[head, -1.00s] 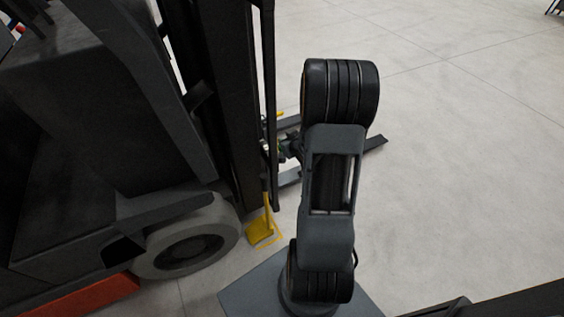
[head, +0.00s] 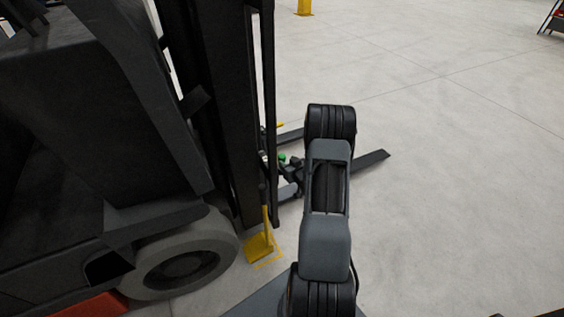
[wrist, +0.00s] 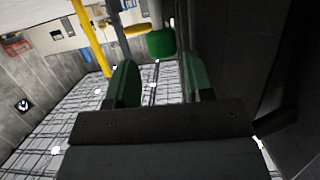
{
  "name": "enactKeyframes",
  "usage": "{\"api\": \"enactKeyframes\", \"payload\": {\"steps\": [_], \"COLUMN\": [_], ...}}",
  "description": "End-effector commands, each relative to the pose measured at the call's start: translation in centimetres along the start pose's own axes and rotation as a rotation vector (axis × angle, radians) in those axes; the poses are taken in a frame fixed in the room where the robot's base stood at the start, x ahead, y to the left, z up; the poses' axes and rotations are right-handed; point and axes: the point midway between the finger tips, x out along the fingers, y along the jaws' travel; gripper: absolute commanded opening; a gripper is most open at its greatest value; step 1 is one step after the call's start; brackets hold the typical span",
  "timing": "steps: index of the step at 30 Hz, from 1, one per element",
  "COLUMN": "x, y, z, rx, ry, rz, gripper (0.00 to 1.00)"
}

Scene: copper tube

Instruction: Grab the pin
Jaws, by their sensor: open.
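In the wrist view, my gripper (wrist: 160,68) has its two dark green fingers spread apart, with nothing held between them. A brighter green rounded knob (wrist: 161,43) at the end of a thin grey rod shows just past the fingertips, in line with the gap. It may be the pin, but I cannot tell for sure. A yellow disc-like piece (wrist: 136,30) is to its left. In the head view my wrist is beside the forklift mast and partly hidden by my own arm. A small bright green spot (head: 283,157) shows there.
The dark forklift (head: 90,130) fills the left of the head view, with its wheel (head: 180,266) and mast close to my arm. Its fork (head: 370,160) reaches right. A yellow piece (head: 260,247) stands by the mast. A yellow post (wrist: 90,38) shows in the wrist view. Floor at right is clear.

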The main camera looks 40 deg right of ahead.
Motion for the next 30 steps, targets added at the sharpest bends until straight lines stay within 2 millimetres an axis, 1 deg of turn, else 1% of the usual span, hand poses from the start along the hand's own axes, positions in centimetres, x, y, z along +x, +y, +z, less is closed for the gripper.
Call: {"api": "enactKeyframes", "payload": {"steps": [4,12,15,24,30], "x": [0.8,4.4,5.1,5.4,5.4], "y": [-0.1,-0.3,-0.2,-0.2,-0.2], "z": [0.0,-0.1,-0.2,-0.2,-0.2], "rx": [0.000,-0.001,0.000,0.001,0.001], "ry": [0.000,0.000,-0.001,-0.001,-0.001], "rz": [-0.001,-0.001,0.001,0.001,0.001], "gripper": [0.47,0.47,0.47,0.47,0.28]}}
